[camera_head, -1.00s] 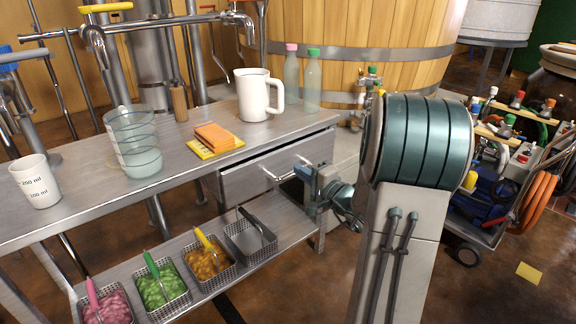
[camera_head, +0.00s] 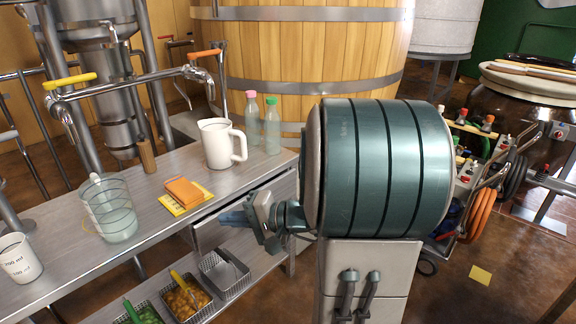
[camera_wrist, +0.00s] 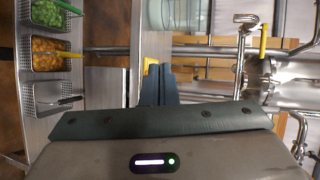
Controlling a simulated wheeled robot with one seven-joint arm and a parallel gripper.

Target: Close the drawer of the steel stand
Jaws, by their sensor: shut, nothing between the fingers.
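The steel stand (camera_head: 140,205) has a grey drawer (camera_head: 205,232) under the right part of its top. In the head view the drawer's front is partly hidden by my gripper (camera_head: 232,218), and I cannot tell how far out it stands. My gripper is shut and empty, with its blue-grey fingers close in front of the drawer front; contact cannot be told. The drawer's handle is hidden. In the wrist view my shut fingers (camera_wrist: 157,82) point toward the stand, with a grey panel, likely the drawer front (camera_wrist: 107,85), left of them.
On the stand's top are a white jug (camera_head: 217,145), an orange block on a yellow pad (camera_head: 183,197), a glass beaker (camera_head: 112,215) and bottles (camera_head: 272,125). Wire baskets (camera_head: 225,277) sit on the lower shelf. A loaded cart (camera_head: 478,190) stands at the right.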

